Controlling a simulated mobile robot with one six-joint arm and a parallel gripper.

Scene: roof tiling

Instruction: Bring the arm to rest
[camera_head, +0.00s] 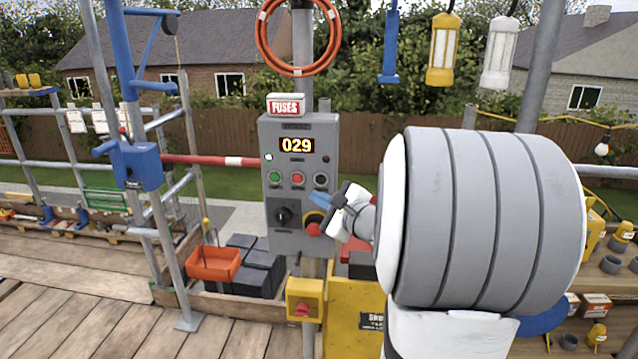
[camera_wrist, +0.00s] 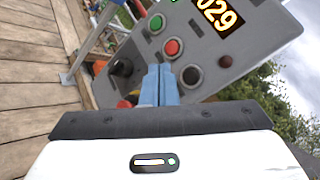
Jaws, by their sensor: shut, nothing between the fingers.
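My gripper (camera_head: 318,199) is in front of the grey control panel (camera_head: 298,143), near its lower right. Its blue fingers are shut and empty, and they also show in the wrist view (camera_wrist: 160,86). In the head view the fingertips appear between the black button (camera_head: 321,179) and the red emergency knob (camera_head: 314,229). I cannot tell whether they touch the panel. The panel's display (camera_head: 297,145) reads 029. A green button (camera_head: 274,177), a red button (camera_head: 298,178) and a black rotary knob (camera_head: 284,216) are on its face. My arm hides the area to the right.
A red-and-white bar (camera_head: 210,160) runs left from the panel to a blue-fitted scaffold pole. An orange bin (camera_head: 214,263) and dark blocks (camera_head: 258,268) stand below. A yellow box (camera_head: 304,299) sits under the panel. Wooden decking (camera_head: 90,315) at left is clear.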

